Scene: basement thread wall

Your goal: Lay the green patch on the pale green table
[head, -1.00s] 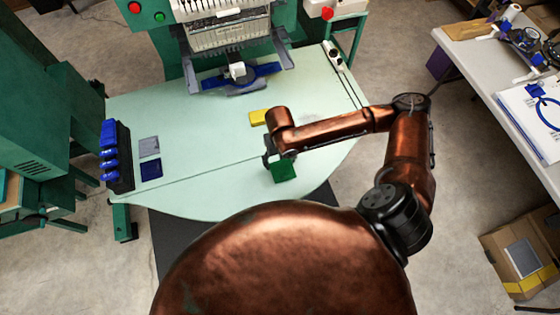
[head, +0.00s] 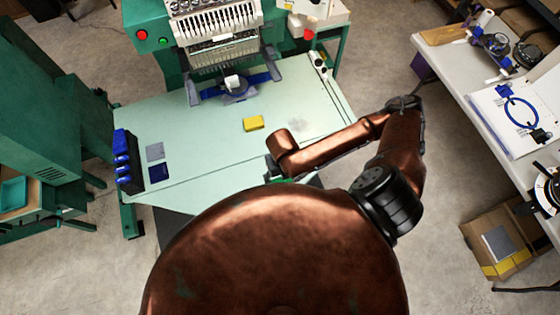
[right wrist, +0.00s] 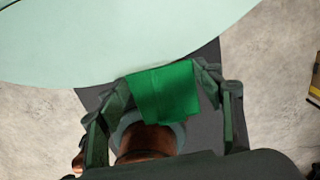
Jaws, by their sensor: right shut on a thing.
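The pale green table (head: 205,172) stands ahead of me; its curved front edge shows in the right wrist view (right wrist: 110,45). My right gripper (head: 275,174) is near that front edge, mostly hidden behind my arm. In the right wrist view my right gripper (right wrist: 166,78) is shut on the green patch (right wrist: 165,95). The patch hangs from the fingertips, with its upper part overlapping the table's edge in the picture and the rest over the dark floor and my base. Only a sliver of it shows in the head view. My left gripper is not in view.
A yellow patch (head: 253,123), a grey patch (head: 155,152) and a dark blue patch (head: 159,173) lie on the table. Blue spools (head: 122,158) stand at its left edge. The embroidery machine (head: 218,45) is at the back. The table's middle is clear.

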